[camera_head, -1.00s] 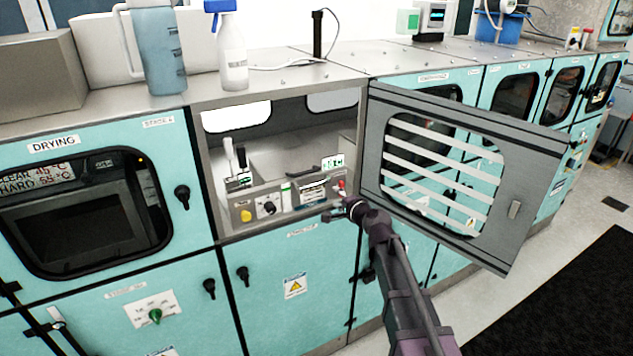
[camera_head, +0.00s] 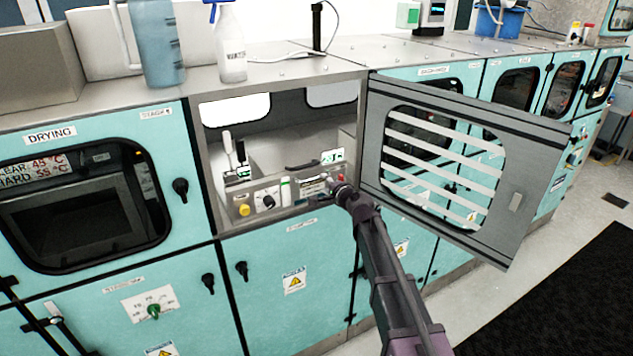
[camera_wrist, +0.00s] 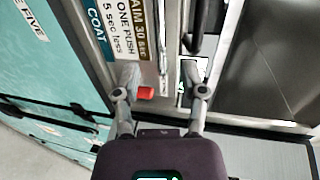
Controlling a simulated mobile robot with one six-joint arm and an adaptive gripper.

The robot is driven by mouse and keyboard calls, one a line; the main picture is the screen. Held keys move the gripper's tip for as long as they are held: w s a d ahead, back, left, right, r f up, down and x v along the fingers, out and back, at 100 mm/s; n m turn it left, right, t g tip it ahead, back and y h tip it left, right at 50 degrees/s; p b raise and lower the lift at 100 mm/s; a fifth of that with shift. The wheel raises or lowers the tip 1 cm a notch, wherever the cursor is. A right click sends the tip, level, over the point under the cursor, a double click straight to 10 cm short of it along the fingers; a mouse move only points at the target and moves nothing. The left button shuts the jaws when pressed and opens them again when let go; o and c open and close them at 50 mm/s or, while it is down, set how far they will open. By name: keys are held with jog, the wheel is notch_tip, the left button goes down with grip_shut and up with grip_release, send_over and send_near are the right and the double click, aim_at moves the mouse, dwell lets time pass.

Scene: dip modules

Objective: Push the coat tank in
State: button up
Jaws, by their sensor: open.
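The coat tank stands in the open teal cabinet bay (camera_head: 212,170). What I take for the tank is a grey body with a black handle (camera_head: 303,165), behind a front control panel (camera_head: 285,203). In the wrist view a "COAT" label (camera_wrist: 97,32) is on the panel, and a grey metal surface (camera_wrist: 262,60) lies to the right. My gripper (camera_head: 338,188) is at the panel's right end. In the wrist view my gripper (camera_wrist: 162,72) has its fingers spread, empty, over the panel edge. A red knob (camera_wrist: 146,92) is beside the left finger. Contact cannot be told.
The bay's grey door (camera_head: 515,160) with a slatted window hangs open to the right, close to my arm. The panel carries a yellow knob (camera_head: 244,210) and a dial (camera_head: 265,202). A spray bottle (camera_head: 231,55) and a jug (camera_head: 157,45) stand on the counter above.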

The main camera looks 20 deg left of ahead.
aim_at(316, 178)
jog(key=b+x, duration=0.1)
jog(key=x, duration=0.5)
jog(key=shift+w+a+f, duration=0.1)
jog(key=shift+w+a, duration=0.1)
jog(key=shift+a, duration=0.05)
grip_shut()
